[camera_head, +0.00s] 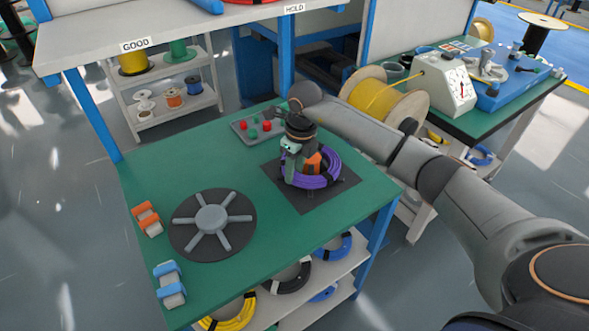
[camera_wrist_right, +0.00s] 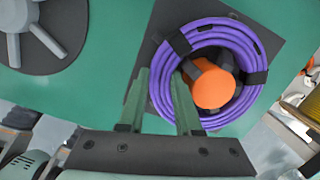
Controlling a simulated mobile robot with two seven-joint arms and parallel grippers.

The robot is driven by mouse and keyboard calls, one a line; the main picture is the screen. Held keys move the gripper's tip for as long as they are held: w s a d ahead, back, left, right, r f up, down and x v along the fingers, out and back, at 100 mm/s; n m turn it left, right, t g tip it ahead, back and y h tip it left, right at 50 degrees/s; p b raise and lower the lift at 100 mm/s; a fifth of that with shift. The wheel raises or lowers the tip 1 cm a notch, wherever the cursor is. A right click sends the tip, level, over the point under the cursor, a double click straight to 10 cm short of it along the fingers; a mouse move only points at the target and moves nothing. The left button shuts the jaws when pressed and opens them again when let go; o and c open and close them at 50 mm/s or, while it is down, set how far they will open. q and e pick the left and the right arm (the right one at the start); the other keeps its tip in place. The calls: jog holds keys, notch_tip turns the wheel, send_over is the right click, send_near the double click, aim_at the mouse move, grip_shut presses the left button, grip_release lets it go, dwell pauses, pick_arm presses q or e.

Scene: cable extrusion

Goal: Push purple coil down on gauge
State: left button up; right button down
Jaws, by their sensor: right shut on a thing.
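The purple coil (camera_head: 325,178) is a taped ring of cable around the orange-topped gauge (camera_head: 314,161), above the dark square mat (camera_head: 308,207). In the right wrist view the coil (camera_wrist_right: 240,48) encircles the gauge's orange round top (camera_wrist_right: 213,90), which sits right of the ring's middle. My right gripper (camera_head: 287,175) reaches down at the coil's left side. In the wrist view its fingers (camera_wrist_right: 161,80) straddle the coil's left band, one outside and one inside, and it is shut on it. Whether the coil lies flat on the mat cannot be told. My left gripper is not in view.
A dark disc with grey spokes (camera_head: 184,240) lies left on the green table (camera_head: 150,185). Orange (camera_head: 146,219) and blue (camera_head: 170,284) clip-like parts stand at the left edge. A tray (camera_head: 242,131) with red and green pieces is behind. A shelf overhangs the back.

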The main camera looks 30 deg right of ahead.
jog(key=shift+f+b, duration=0.35)
jog(key=shift+f, duration=0.2)
jog(key=shift+s+f, duration=0.1)
jog(key=shift+f, duration=0.1)
dwell(0.9)
jog(key=c, duration=0.9)
grip_release()
jog(key=o, duration=0.4)
jog(key=shift+r, duration=0.1)
